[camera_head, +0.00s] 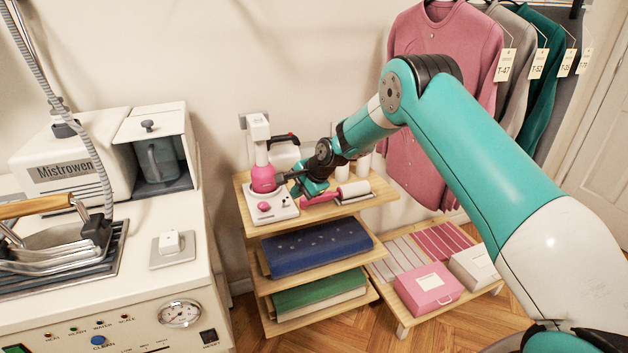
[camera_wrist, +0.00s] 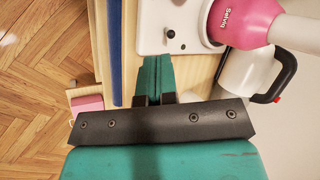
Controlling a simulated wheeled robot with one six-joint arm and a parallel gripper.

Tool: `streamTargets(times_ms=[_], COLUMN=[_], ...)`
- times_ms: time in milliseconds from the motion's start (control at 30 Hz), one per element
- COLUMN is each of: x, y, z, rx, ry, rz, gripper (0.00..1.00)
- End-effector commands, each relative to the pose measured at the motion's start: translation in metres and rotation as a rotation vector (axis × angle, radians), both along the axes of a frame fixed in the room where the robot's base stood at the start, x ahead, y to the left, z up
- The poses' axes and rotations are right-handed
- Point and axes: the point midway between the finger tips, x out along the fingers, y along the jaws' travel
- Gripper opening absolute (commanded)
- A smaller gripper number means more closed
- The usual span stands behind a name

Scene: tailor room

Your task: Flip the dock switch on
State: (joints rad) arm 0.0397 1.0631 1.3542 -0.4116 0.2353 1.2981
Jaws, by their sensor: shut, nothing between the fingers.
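The dock (camera_head: 287,210) is a white base on the top shelf of a wooden rack, with a pink and white device (camera_head: 262,178) standing on it. A small dark switch lever (camera_wrist: 171,34) on the dock shows in the wrist view, beside the pink body (camera_wrist: 240,22). Whether it is on or off I cannot tell. My gripper (camera_head: 297,187) is at the right side of the dock in the head view. In the wrist view its teal fingers (camera_wrist: 156,72) are shut and empty, their tips near the dock's edge, just short of the lever.
A white jug with a black handle (camera_wrist: 250,75) stands beside the dock. Folded blue cloth (camera_head: 315,247) is on the shelf below. A white ironing station (camera_head: 90,300) stands at left.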

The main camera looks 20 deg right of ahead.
Motion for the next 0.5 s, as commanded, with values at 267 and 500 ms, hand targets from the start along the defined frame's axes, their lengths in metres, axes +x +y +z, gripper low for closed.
streamTargets(times_ms=[267, 500], x=[-0.041, -0.061], y=[-0.016, -0.027], z=[0.042, 0.06], rx=[-0.001, 0.0], ry=[-0.005, -0.004], rz=[0.007, 0.008], gripper=[0.0, 0.0])
